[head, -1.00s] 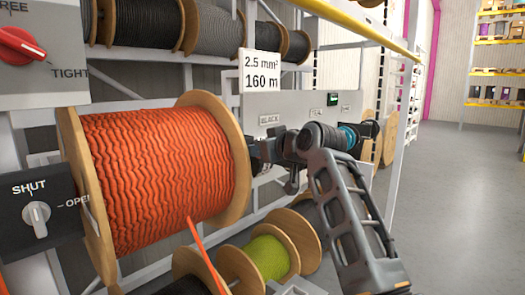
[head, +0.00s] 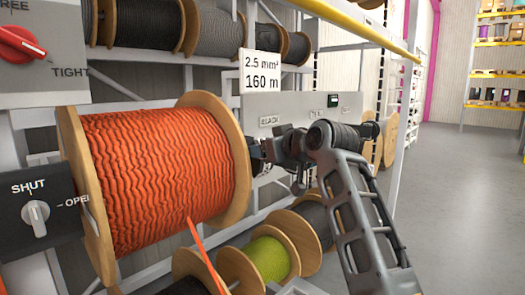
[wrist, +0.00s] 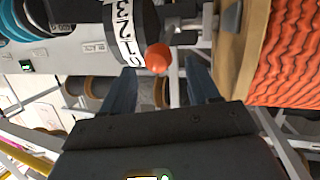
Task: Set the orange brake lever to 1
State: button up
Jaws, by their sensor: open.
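The orange brake lever's round knob (wrist: 158,57) shows in the wrist view, at the lower edge of a dark drum (wrist: 133,30). A white scale (wrist: 124,32) on the drum carries 3, 2, 1 and a last mark like S. The knob is beside that last mark, past the 1. My gripper (wrist: 160,72) is open, its two fingers on either side of the knob, with no clear contact. In the head view my gripper (head: 262,158) is just right of the orange cable reel (head: 160,180); the lever is hidden there.
The reel's wooden flange (wrist: 236,50) is close on the right in the wrist view. A labelled panel (head: 290,106) is behind my arm. A SHUT/OPEN knob (head: 36,218) and red FREE/TIGHT knob (head: 20,43) are at left. Floor (head: 465,200) is clear at right.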

jog(key=v, duration=0.5)
jog(key=shift+s+b, duration=0.25)
jog(key=shift+b, duration=0.15)
jog(key=s+d+f+m+t+h, duration=0.1)
jog(key=s+d+f+m, duration=0.15)
jog(key=f, duration=0.75)
jog(key=s+d+f+m+h, duration=0.1)
jog(key=s+d+f, duration=0.3)
jog(key=f, duration=0.5)
jog(key=s+d+f+m+t+h, duration=0.1)
jog(key=s+d+f+h, duration=0.1)
jog(key=s+d+f, duration=0.4)
jog(key=s+d+f+m+h, duration=0.1)
jog(key=s+f+m, duration=0.1)
jog(key=s+f, duration=0.8)
jog(key=s+d+m+h, duration=0.15)
jog(key=s+d, duration=0.25)
jog(key=s, duration=1)
jog(key=s+d+h, duration=0.2)
jog(key=s+d, duration=0.2)
jog(key=s, duration=1.1)
jog(key=s+d+r, duration=0.1)
jog(key=s+r, duration=0.6)
jog(key=s, duration=0.2)
jog(key=shift+d+t, duration=0.15)
jog(key=shift+t, duration=0.15)
